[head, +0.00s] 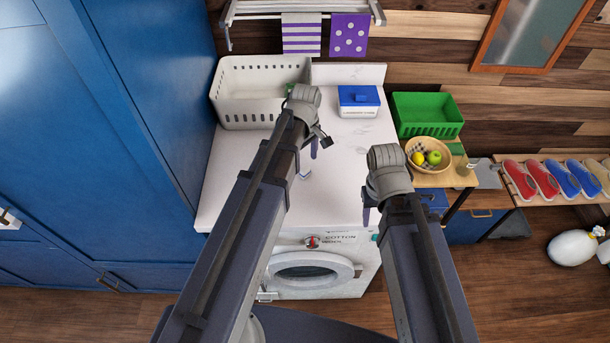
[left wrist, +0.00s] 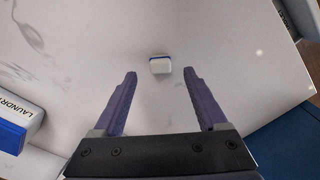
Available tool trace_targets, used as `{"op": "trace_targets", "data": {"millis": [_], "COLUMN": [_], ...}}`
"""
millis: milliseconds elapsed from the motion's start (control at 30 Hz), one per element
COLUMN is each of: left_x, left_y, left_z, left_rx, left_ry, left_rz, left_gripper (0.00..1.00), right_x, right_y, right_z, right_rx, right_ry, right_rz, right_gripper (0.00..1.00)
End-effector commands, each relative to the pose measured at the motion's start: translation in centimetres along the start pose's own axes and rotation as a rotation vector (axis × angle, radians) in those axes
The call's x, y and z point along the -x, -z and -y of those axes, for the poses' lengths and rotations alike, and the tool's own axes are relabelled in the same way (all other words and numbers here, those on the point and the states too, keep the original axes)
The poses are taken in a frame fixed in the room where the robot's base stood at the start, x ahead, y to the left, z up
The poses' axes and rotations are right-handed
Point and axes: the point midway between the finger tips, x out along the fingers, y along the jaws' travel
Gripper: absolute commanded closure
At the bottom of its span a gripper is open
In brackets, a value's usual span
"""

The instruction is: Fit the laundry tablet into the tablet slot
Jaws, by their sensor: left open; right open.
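The laundry tablet (left wrist: 159,65), a small white block with a blue edge, lies on the white counter in the left wrist view. In the head view a small pale piece of it (head: 304,174) shows beside my left arm. My left gripper (head: 314,147) is open and empty above the counter. In the left wrist view the tablet lies beyond its fingertips (left wrist: 160,74), not between them. My right gripper (head: 367,214) is open near the counter's front right edge, partly hidden by its own wrist.
A blue-lidded laundry box (head: 358,101) and a white basket (head: 236,108) stand at the back of the counter (head: 238,176). A washing machine (head: 350,278) is below. A green crate (head: 428,116) and fruit bowl (head: 447,160) are at right. A tall blue cabinet (head: 110,130) bounds the left.

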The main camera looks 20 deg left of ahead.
Motion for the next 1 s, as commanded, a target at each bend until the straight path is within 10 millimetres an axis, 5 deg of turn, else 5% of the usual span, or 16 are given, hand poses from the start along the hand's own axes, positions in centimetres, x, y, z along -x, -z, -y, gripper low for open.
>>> {"op": "trace_targets", "data": {"millis": [200,533,1000], "left_x": [-3.3,-3.4,-3.4], "left_y": [0.1,0.1,0.1], "left_z": [0.0,0.0,0.0], "left_rx": [0.000,0.000,0.000], "left_ry": [0.000,0.000,0.000], "left_rz": [0.000,0.000,0.000], "left_gripper": [0.25,0.26,0.79], "right_x": [-3.3,-3.4,-3.4], "right_y": [0.2,0.2,0.2], "right_z": [0.3,0.3,0.3], "right_rx": [-0.001,-0.002,-0.001], "right_ry": [0.000,0.000,0.000], "right_rz": [0.000,0.000,0.000], "right_gripper": [0.50,0.50,0.50]}}
